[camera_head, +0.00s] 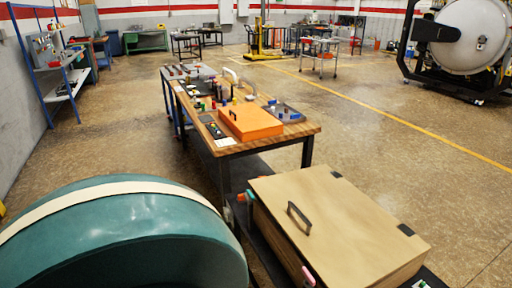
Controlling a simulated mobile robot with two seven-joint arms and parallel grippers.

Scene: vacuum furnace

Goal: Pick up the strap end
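A cream band (120,190) that looks like a strap runs over the top of a large teal rounded body (150,222) at the lower left. The band runs out of view at the left edge and thins out down the right side of the body. I cannot make out a loose strap end. Neither of my grippers shows in the head view.
A wooden box (345,225) with a black handle stands at the lower right. Behind it a workbench (228,150) holds an orange case (250,122) and small parts. A blue shelf rack (62,90) stands at the left wall.

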